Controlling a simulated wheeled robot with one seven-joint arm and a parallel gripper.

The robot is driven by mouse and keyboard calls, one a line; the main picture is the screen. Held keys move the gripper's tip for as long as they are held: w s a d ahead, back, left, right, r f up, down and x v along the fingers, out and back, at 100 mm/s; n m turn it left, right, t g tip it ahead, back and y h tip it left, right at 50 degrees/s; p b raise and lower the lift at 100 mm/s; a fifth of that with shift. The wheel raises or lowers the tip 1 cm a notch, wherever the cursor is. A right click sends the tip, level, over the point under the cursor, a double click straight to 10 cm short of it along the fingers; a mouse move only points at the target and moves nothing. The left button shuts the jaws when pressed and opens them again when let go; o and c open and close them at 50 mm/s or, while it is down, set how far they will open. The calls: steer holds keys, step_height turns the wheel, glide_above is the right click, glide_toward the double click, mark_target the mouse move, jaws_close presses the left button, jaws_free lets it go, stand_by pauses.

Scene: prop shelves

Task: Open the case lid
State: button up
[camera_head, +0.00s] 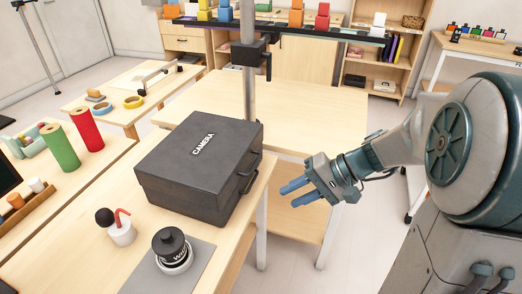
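A dark grey case (198,168) with the word CAMERA on its lid (203,143) sits on the wooden table. The lid is closed. A handle and latches show on the case's right-hand side. My gripper (284,193) is to the right of the case and apart from it, past the table edge. Its two blue fingers point left toward the case with a gap between them. Nothing is between the fingers.
Green (60,147) and red (86,130) rolls stand at left.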

mark_target(257, 163)
steer(key=w+d+f+m+t+y+b, duration=0.2)
steer(key=w+d+t+y, duration=0.25)
steer(key=w, duration=0.55)
steer(key=shift+t, duration=0.25)
steer(key=x, duration=0.4)
steer(key=p+x, duration=0.1)
steer(key=x, duration=0.9)
steer(key=shift+r, duration=0.25)
steer(key=shift+c, duration=0.3)
